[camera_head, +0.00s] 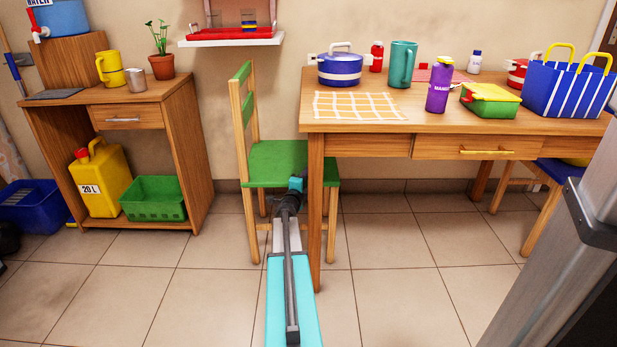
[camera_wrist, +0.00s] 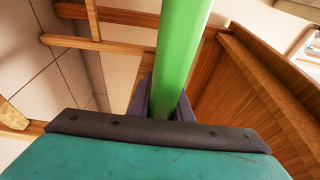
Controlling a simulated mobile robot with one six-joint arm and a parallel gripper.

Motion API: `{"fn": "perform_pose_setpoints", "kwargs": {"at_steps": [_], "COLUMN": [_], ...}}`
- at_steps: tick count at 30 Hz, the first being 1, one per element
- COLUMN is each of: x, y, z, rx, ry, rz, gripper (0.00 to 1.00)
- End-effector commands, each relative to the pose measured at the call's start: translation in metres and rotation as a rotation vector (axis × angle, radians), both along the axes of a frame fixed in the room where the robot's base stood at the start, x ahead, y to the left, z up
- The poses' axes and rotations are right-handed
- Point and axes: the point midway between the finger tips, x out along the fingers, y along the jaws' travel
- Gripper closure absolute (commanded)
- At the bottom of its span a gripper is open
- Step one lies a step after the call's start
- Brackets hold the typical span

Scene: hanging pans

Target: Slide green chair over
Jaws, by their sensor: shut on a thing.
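The green chair (camera_head: 272,158) has a green seat, green back slats and light wooden legs. It stands upright at the left end of the wooden table (camera_head: 335,128), and the near left table leg hides part of its right side. My gripper (camera_head: 294,185) is at the front edge of the chair seat. In the wrist view the green seat edge (camera_wrist: 184,55) runs between the dark fingers of my gripper (camera_wrist: 165,95), which are shut on it. My arm hides part of the chair's front legs.
A wooden shelf unit (camera_head: 187,140) stands to the left, with open tiled floor between it and the chair. The table holds a blue pot (camera_head: 339,70), a purple bottle (camera_head: 439,88) and other items. A blue-seated stool (camera_head: 560,169) is under the table's right side.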

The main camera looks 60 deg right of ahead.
Motion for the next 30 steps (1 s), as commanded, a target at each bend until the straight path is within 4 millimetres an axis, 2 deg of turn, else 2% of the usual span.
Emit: {"fn": "perform_pose_setpoints", "kwargs": {"at_steps": [10, 11, 14, 15, 30], "x": [-0.0059, -0.006, -0.0049, -0.0045, -0.0031], "y": [-0.0036, -0.0036, -0.0031, -0.0029, 0.0061], "z": [0.0004, 0.0004, 0.0002, 0.0002, 0.0009], "rx": [-0.002, -0.002, -0.002, -0.001, 0.0], "ry": [-0.002, -0.002, -0.002, -0.002, -0.001], "rz": [-0.011, -0.011, -0.009, -0.008, -0.002], "gripper": [1.0, 0.78, 0.61, 0.59, 0.59]}}
